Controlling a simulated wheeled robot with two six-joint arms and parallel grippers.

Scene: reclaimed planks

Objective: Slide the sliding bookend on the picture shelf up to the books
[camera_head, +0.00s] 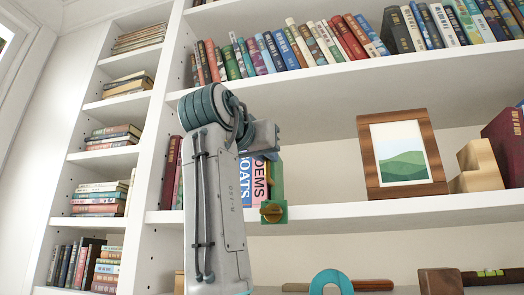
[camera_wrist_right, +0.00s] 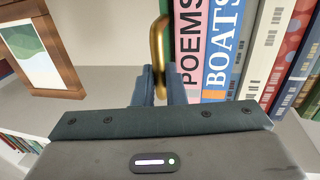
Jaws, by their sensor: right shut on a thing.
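The sliding bookend (camera_head: 277,180) is a green upright plate on the middle shelf, with a green block and brass knob at the shelf's front edge. In the right wrist view its brass handle (camera_wrist_right: 157,42) stands between the fingers of my right gripper (camera_wrist_right: 160,86), which is shut on it. The books (camera_wrist_right: 222,50) include a pink "POEMS" and a blue "BOATS". The pink book (camera_head: 262,184) is right beside the bookend; I cannot tell whether they touch. In the head view my right gripper (camera_head: 270,153) covers part of the bookend and books. My left gripper is out of view.
The picture shelf (camera_head: 340,213) also holds a wooden-framed picture (camera_head: 401,153), a wooden block bookend (camera_head: 477,166) and a dark red book (camera_head: 505,146) to the right. Bare shelf lies between the bookend and the frame. A full row of books (camera_head: 300,46) stands above.

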